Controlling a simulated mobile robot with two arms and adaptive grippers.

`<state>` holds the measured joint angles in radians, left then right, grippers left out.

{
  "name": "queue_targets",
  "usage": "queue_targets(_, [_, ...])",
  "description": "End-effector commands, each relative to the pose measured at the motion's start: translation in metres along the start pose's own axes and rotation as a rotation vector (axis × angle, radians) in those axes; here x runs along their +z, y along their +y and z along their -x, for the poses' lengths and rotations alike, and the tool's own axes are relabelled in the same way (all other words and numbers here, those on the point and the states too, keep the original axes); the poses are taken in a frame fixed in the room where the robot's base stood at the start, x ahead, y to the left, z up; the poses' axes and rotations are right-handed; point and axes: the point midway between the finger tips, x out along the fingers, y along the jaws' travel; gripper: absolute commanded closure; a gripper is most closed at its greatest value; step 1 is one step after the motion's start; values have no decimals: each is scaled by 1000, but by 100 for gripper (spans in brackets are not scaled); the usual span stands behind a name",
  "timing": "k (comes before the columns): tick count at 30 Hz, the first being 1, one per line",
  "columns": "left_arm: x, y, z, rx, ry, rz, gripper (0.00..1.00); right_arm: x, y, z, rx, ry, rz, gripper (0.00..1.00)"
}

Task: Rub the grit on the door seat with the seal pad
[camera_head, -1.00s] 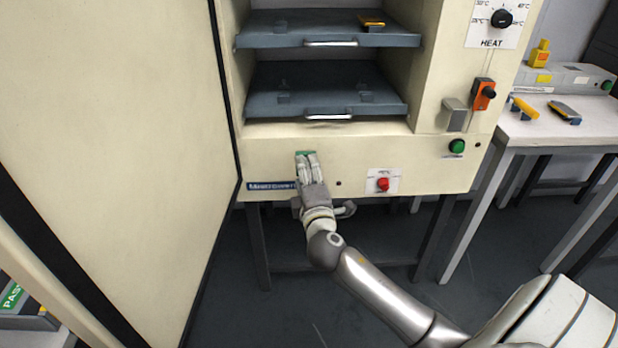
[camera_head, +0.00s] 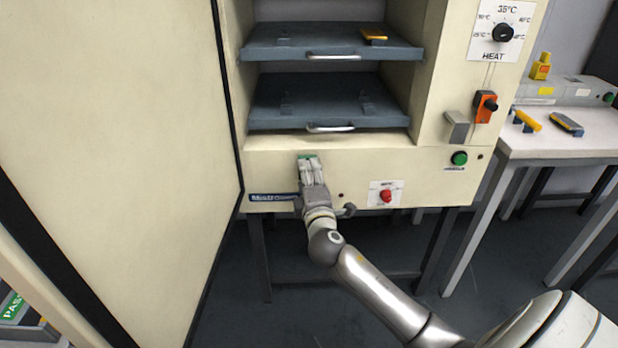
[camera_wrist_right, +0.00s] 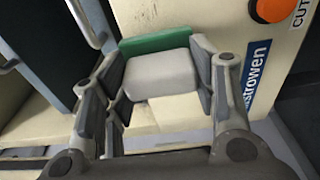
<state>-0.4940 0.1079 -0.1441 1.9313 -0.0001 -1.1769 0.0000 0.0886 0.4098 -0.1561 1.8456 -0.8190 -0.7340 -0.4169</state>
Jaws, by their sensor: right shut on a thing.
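The seal pad, a light grey block with a green layer, shows in the right wrist view (camera_wrist_right: 158,76). In the head view only its green edge (camera_head: 306,157) shows above the fingers. My right gripper (camera_head: 309,170) is shut on the pad, a finger on each side of the grey block in the right wrist view (camera_wrist_right: 160,85). The green side is by the cream front face below the cabinet opening, the door seat (camera_head: 362,160). I cannot tell whether it touches. I cannot make out grit. My left gripper is not in view.
The large cream door (camera_head: 110,150) stands open at the left. Two grey shelves (camera_head: 330,100) with handles sit above the gripper. A green button (camera_head: 459,158), a red button (camera_head: 386,196) and an orange switch (camera_head: 486,106) are to the right. A white bench (camera_head: 560,143) stands farther right.

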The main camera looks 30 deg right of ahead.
Motion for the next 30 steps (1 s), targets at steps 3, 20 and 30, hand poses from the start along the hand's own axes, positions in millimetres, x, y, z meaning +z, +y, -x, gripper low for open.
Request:
queue_targets(3, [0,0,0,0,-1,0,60,0,0,-1,1,0,0,66])
queue_targets(20, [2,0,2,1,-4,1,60,1,0,-12,1,1,0,66])
queue_targets(30, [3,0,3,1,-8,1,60,2,0,-19,1,0,0,66])
